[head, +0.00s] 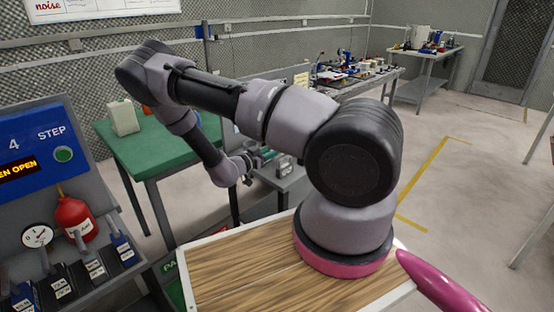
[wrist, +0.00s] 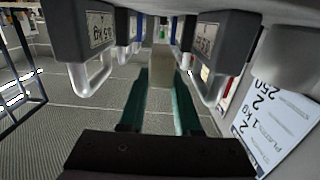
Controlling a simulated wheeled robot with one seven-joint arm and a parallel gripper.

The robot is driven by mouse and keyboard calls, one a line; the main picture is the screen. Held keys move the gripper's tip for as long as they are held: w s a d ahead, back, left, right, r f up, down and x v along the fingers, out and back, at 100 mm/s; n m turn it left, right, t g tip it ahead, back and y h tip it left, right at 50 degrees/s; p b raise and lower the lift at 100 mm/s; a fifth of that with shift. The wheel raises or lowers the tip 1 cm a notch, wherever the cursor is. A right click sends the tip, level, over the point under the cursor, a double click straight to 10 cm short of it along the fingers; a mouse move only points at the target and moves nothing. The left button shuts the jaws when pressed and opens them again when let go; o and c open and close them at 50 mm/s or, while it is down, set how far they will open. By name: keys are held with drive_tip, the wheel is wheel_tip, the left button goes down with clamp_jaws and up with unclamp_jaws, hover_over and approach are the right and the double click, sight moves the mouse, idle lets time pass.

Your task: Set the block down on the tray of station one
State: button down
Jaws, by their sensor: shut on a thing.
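In the wrist view my gripper (wrist: 162,85) shows two teal fingers closed on a pale beige block (wrist: 162,66). The block sits between the fingertips and stands off any surface that I can make out. In the head view my gripper (head: 262,157) is small, at the end of my arm, past the right edge of the green table. The block cannot be told clearly there. No tray can be surely picked out as that of station one.
A white label sheet (wrist: 275,120) is at right. The head view shows a green table (head: 155,150), a blue panel marked STEP (head: 40,145) and a long bench (head: 350,80).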

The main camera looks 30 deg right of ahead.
sight(274, 159)
drive_tip(key=shift+f, duration=2)
drive_tip(key=shift+f, duration=0.1)
drive_tip(key=c, duration=0.9)
unclamp_jaws()
